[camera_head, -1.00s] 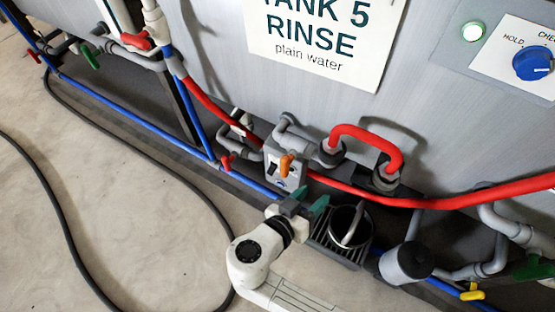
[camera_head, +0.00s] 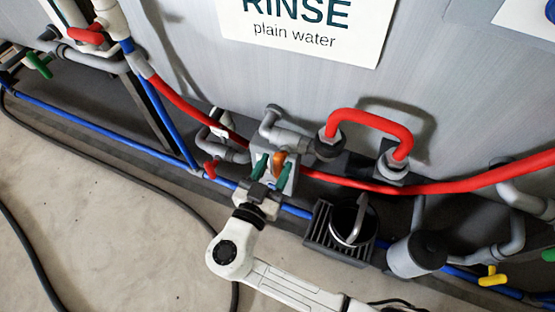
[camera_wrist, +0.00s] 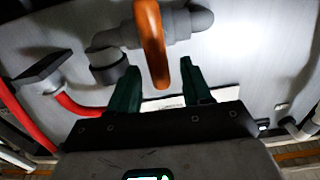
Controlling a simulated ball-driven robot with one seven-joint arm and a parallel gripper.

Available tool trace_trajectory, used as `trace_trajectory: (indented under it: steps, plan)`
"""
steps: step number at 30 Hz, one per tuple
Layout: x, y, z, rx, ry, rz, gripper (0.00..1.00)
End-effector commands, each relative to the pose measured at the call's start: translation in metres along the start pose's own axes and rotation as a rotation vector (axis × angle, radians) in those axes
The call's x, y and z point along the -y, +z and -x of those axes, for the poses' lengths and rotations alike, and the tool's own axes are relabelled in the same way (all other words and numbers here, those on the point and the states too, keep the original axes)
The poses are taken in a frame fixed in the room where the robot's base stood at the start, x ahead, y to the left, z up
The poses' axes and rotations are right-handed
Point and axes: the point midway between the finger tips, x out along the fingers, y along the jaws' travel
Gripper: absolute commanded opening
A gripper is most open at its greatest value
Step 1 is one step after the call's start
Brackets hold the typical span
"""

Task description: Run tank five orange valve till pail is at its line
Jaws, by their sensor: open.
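The orange valve handle (camera_head: 279,159) sits on a grey valve body (camera_head: 290,183) low on the tank front, under the sign (camera_head: 300,25) reading "RINSE plain water". My gripper (camera_head: 271,170) has its green fingers open, one on each side of the orange handle. In the wrist view the orange handle (camera_wrist: 152,45) stands upright just beyond and between the open fingertips (camera_wrist: 158,75); I cannot tell if either touches it. The dark pail (camera_head: 345,222) with a raised grey handle stands on a black grate right of the valve. Its water level and line cannot be made out.
A red hose (camera_head: 430,201) runs along the tank front, with a red loop (camera_head: 370,117) above the pail. A grey cylinder (camera_head: 416,254) stands right of the pail. A red-handled valve (camera_head: 210,169) is left, a yellow one (camera_head: 492,276) right. A dark hose lies on the floor.

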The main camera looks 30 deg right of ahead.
Motion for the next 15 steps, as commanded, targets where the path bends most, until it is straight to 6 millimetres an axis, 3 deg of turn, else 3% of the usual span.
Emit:
trace_trajectory:
  steps: [6, 15]
  plan:
    - [0.0, 0.0, -0.021, 0.001, 0.001, -0.001, 0.49]
    - [0.0, 0.0, -0.025, 0.001, 0.001, 0.0, 0.49]
